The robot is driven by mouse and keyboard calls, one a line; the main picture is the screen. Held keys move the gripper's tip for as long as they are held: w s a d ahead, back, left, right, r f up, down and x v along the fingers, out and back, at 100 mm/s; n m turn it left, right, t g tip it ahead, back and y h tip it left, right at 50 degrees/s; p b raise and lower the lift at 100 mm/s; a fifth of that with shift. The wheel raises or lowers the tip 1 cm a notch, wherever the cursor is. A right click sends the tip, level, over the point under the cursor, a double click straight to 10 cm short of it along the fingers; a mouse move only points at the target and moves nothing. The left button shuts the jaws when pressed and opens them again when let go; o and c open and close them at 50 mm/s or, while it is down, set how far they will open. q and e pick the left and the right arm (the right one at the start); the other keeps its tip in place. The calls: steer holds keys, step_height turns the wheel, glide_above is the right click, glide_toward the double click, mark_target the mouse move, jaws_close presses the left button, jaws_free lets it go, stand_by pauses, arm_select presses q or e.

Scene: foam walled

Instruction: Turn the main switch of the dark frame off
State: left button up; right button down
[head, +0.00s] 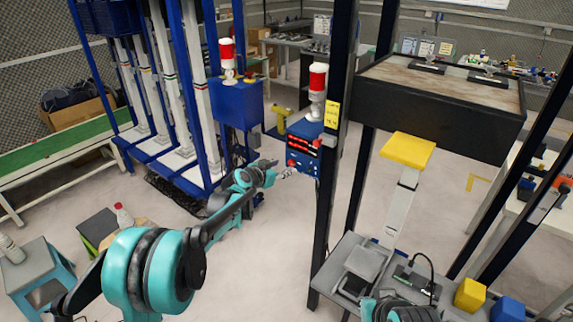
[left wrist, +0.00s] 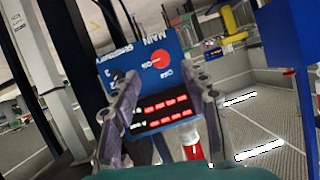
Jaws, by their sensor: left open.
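The blue control box (head: 303,150) of the dark frame hangs on the dark post (head: 327,170) in the head view. It also fills the middle of the left wrist view (left wrist: 175,85), upside down, with rows of red displays (left wrist: 160,110). A red round switch (left wrist: 160,61) sits beside the word MAIN on its face. A smaller black knob (left wrist: 118,76) sits near another label. Its setting is too small to read. My left gripper (head: 287,172) is open and empty in front of the box; its fingers (left wrist: 165,88) flank the panel in the wrist view.
A red and white beacon (head: 317,85) tops the box. A second blue box (head: 237,103) with its own beacon stands behind, left. A yellow pad (head: 407,151) on a pale post and a grey bench are to the right. Stools stand at lower left; the floor between is clear.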

mark_target(291, 164)
arm_select(q)
steer(key=b+x, duration=0.1)
steer(key=x, duration=0.3)
steer(key=shift+w+d+f, duration=0.1)
steer(key=shift+w+f, duration=0.15)
steer(key=shift+f, duration=0.05)
steer(key=shift+w+d+f+b, duration=0.15)
steer(key=shift+w+d+b, duration=0.2)
steer(key=shift+w, duration=0.2)
jaws_close()
